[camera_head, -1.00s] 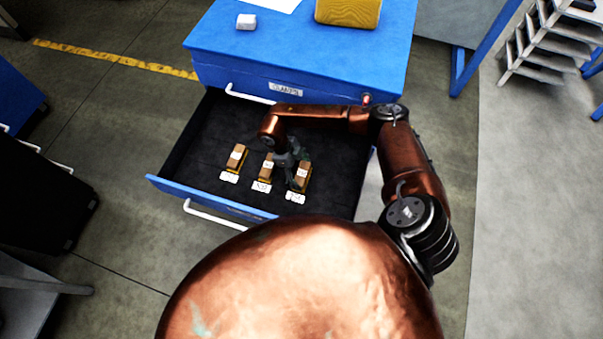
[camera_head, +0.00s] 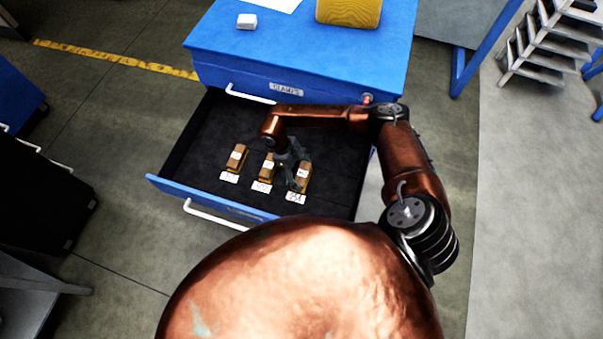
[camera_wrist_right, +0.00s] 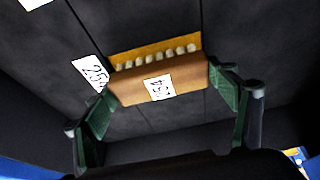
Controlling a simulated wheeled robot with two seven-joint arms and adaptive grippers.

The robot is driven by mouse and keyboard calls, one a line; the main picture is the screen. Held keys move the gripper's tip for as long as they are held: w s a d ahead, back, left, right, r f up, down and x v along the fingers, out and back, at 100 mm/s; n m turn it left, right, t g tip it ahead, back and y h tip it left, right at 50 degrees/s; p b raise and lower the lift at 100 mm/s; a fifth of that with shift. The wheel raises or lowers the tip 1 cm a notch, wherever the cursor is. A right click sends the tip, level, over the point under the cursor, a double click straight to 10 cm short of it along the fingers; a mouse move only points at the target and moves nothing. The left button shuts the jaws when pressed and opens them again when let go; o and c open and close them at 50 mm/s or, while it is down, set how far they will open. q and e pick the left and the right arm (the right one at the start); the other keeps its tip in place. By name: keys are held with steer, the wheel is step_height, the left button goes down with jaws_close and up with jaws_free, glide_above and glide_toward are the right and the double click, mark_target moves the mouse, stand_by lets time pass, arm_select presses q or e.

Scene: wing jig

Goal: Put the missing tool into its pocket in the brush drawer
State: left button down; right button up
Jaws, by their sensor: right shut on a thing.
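My right gripper (camera_head: 295,172) is over the front right part of the open brush drawer (camera_head: 206,119). It is shut on a wooden block-shaped tool (camera_head: 305,167) with a white label, the rightmost of three in the drawer. In the right wrist view the tool (camera_wrist_right: 192,78) lies between the two green fingers, with a yellow strip and a row of pale tufts along one side. A white number plate (camera_wrist_right: 90,73) lies beside it on the dark drawer floor. I cannot tell whether the tool is seated in its pocket. My left gripper is not in view.
Two similar wooden tools, a left one (camera_head: 236,157) and a middle one (camera_head: 267,168), lie in the drawer to the left, each with a number plate in front. The blue cabinet top (camera_head: 290,48) holds a white block (camera_head: 246,22) and a yellow box (camera_head: 348,12). The drawer's back left is bare.

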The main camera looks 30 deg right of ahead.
steer(key=shift+f+b, duration=0.3)
steer(key=shift+f, duration=0.1)
stand_by(0.3)
steer(key=o, duration=1.3)
steer(key=v, duration=1.2)
steer(key=shift+w, duration=0.1)
